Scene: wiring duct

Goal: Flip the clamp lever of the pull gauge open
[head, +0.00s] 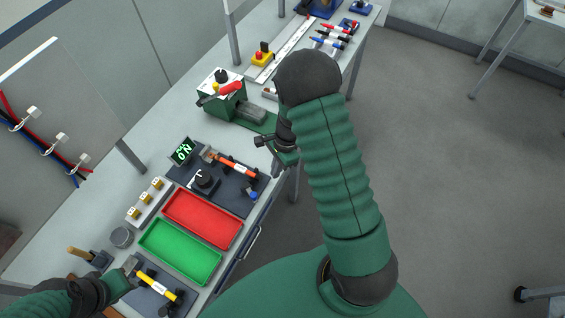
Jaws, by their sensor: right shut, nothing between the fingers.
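I cannot tell for certain which device is the pull gauge. A green device (222,103) with a red-handled lever (231,89) stands in the middle of the bench, with a dark grey block (250,112) on its base. Nearer, a small black display with green characters (182,151) stands beside a dark panel with a black knob (204,178). My right gripper (262,141) is shut and empty, over the bench's right edge, nearer than the green device and apart from the red lever.
A red tray (202,219) and a green tray (180,252) lie on the near bench. A yellow box with a button (262,57) and screwdrivers (328,42) are farther back. A cable board (50,120) stands at left.

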